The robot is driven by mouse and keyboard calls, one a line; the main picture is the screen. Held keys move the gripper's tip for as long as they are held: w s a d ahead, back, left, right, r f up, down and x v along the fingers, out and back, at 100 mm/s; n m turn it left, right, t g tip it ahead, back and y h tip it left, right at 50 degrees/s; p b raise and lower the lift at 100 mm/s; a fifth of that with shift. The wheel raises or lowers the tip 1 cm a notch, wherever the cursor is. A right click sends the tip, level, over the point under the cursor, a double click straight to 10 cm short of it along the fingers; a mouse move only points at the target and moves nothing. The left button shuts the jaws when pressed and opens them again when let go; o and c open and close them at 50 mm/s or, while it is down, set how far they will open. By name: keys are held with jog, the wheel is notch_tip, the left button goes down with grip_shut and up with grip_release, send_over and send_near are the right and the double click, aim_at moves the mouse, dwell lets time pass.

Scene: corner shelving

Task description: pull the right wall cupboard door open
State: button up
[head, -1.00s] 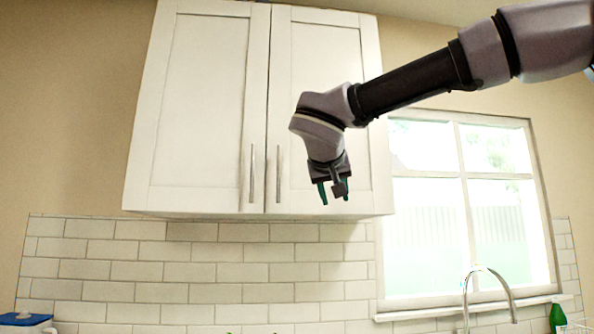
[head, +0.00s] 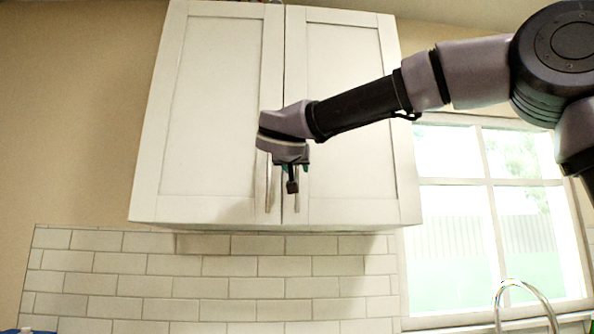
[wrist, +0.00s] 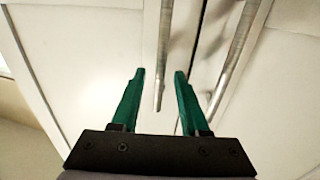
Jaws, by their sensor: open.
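The white right wall cupboard door (head: 350,150) is shut, flush beside the left door (head: 215,110). Its upright metal bar handle (head: 298,204) is near the middle seam, partly hidden by my gripper (head: 294,172).
The left door's handle (head: 270,192) stands close beside, also in the wrist view (wrist: 238,60). A window (head: 490,200) is right of the cupboard, with a tap (head: 525,290) below it. White tiles (head: 230,270) line the wall under the cupboard.

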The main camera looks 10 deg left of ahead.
jog(key=shift+w, duration=0.85)
grip_shut()
dwell(0.8)
